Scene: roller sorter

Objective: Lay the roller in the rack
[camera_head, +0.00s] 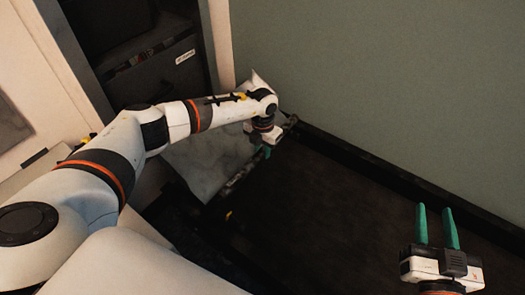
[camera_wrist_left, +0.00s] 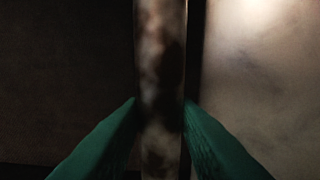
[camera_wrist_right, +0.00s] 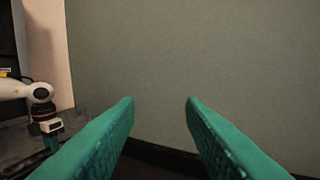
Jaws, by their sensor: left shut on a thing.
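The roller (camera_wrist_left: 160,60) is a mottled brown and grey bar running upright through the middle of the left wrist view. My left gripper (camera_head: 266,151) is shut on it, one teal finger on each side. I cannot make out the rack for certain.
A wide dark belt (camera_head: 330,210) with a raised black edge (camera_head: 400,178) fills the right side. A grey metal sheet (camera_head: 205,155) lies beyond its left end. A green wall (camera_head: 390,80) stands behind, and a dark cabinet (camera_head: 165,75) at the back left.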

